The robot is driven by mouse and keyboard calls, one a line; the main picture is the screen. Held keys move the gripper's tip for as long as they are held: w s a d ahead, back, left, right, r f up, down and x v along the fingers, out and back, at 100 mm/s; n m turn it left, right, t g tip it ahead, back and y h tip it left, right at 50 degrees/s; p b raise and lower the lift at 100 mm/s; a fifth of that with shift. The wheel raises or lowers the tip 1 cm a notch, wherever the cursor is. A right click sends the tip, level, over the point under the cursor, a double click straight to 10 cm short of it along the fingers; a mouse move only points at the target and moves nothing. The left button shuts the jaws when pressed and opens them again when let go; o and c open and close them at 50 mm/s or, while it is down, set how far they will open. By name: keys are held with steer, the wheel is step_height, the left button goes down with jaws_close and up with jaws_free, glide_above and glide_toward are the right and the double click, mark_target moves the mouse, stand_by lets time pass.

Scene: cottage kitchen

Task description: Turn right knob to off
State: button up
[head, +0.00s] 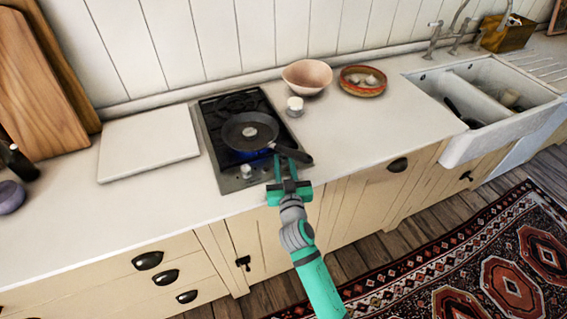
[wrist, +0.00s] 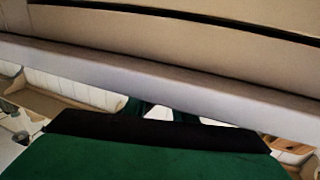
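The hob (head: 228,172) is set in the white counter, with a dark frying pan (head: 248,131) on it and a blue glow under the pan. One pale knob (head: 246,171) shows at the hob's front. The right knob cannot be made out; my gripper and the pan handle (head: 296,154) cover that front right corner. My gripper (head: 283,160) reaches over this corner, its two teal fingers apart, with the tips close to the pan handle. Whether they touch anything is unclear. In the wrist view the fingers (wrist: 160,112) show only partly beyond the dark gripper body, with something pale between them.
A white salt pot-like jar (head: 295,106), a pink bowl (head: 307,76) and an orange dish (head: 362,80) stand right of the hob. A pale board (head: 149,142) lies to its left. The sink (head: 488,100) is at far right. The counter's front strip is clear.

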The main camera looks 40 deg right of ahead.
steer(key=shift+w+a, duration=0.15)
steer(key=shift+a, duration=0.05)
steer(key=shift+w+a+r+m+g+h, duration=0.1)
steer(key=shift+m+g+h, duration=0.25)
steer(key=shift+h, duration=0.25)
steer(key=shift+m, duration=0.25)
steer(key=shift+w+a+f+m+g+h, duration=0.15)
steer(key=shift+m+g+h, duration=0.1)
steer(key=shift+g+h, duration=0.15)
steer(key=shift+w+a+f+m+g+h, duration=0.15)
steer(key=shift+m+g+h, duration=0.1)
steer(key=shift+h, duration=0.15)
steer(key=shift+s+m+g+h, duration=0.1)
steer(key=shift+m+g+h, duration=0.5)
steer(key=shift+h, duration=0.1)
steer(key=shift+s+d+m+g+h, duration=0.15)
steer(key=shift+m+g+h, duration=0.25)
steer(key=shift+g, duration=0.1)
steer(key=shift+r+h, duration=0.15)
steer(key=shift+h, duration=0.15)
